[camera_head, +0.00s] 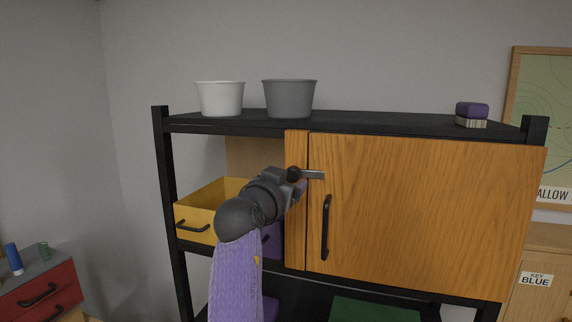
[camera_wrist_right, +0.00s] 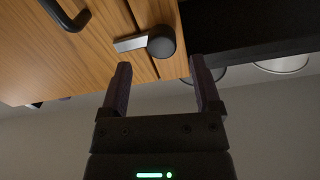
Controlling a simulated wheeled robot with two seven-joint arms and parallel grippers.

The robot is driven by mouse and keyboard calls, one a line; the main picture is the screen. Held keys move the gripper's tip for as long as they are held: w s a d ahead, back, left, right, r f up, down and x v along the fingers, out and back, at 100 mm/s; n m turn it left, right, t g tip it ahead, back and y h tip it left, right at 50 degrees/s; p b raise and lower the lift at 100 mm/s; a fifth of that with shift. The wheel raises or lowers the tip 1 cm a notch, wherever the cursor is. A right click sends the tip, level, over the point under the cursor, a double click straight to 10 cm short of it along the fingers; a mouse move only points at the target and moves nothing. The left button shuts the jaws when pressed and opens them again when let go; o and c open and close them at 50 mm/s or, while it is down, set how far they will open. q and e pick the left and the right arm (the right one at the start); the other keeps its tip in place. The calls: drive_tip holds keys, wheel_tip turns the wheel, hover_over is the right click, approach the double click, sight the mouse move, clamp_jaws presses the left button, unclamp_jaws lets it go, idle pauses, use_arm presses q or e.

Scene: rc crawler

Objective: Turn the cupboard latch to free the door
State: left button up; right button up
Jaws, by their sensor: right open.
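The cupboard latch (camera_head: 314,175) is a grey metal bar on a round black knob (camera_head: 294,174). The knob sits on the wooden post left of the door, and the bar lies level across the gap onto the edge of the wooden door (camera_head: 420,210). The door is closed and has a black upright handle (camera_head: 326,228). My right gripper (camera_head: 301,187) is at the latch; its fingers are partly hidden in the head view. In the right wrist view the open gripper (camera_wrist_right: 160,62) points at the knob (camera_wrist_right: 162,42), with nothing between its fingers. My left gripper is not in view.
A white bucket (camera_head: 220,98), a grey bucket (camera_head: 289,98) and a purple-topped block (camera_head: 472,114) stand on the black shelf top. A yellow drawer (camera_head: 196,222) is behind my right arm. A red drawer unit (camera_head: 40,292) stands at lower left.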

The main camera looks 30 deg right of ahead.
sight(291, 176)
drive_tip(key=x, duration=0.3)
drive_tip(key=shift+w+a+p, duration=0.1)
drive_tip(key=shift+a+p, duration=0.05)
drive_tip(key=shift+p, duration=0.2)
drive_tip(key=shift+w+d, duration=0.1)
drive_tip(key=shift+d, duration=0.15)
drive_tip(key=shift+f, duration=0.1)
clamp_jaws()
